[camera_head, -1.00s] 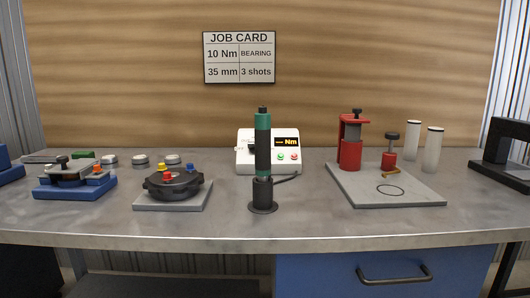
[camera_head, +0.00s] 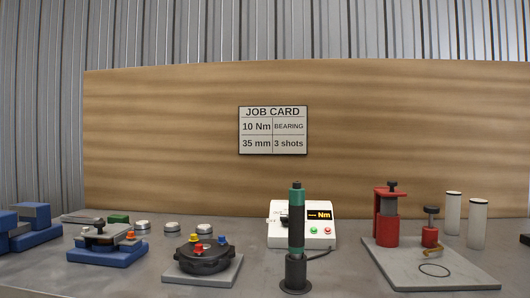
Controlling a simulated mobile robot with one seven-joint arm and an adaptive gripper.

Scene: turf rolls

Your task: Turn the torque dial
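The white control box (camera_head: 289,240) stands on the bench behind the upright driver. The green and black driver (camera_head: 296,220) stands upright in a dark round holder (camera_head: 297,274), with a cable running right. The job card (camera_head: 273,130) reads 10 Nm, BEARING, 35 mm, 3 shots. My gripper is not in view.
A grey plate (camera_head: 400,272) with a red press (camera_head: 386,218) is at right, two pale cylinders (camera_head: 477,224) behind it. A dark round housing (camera_head: 203,259) on a plate and a blue fixture (camera_head: 107,255) are at left.

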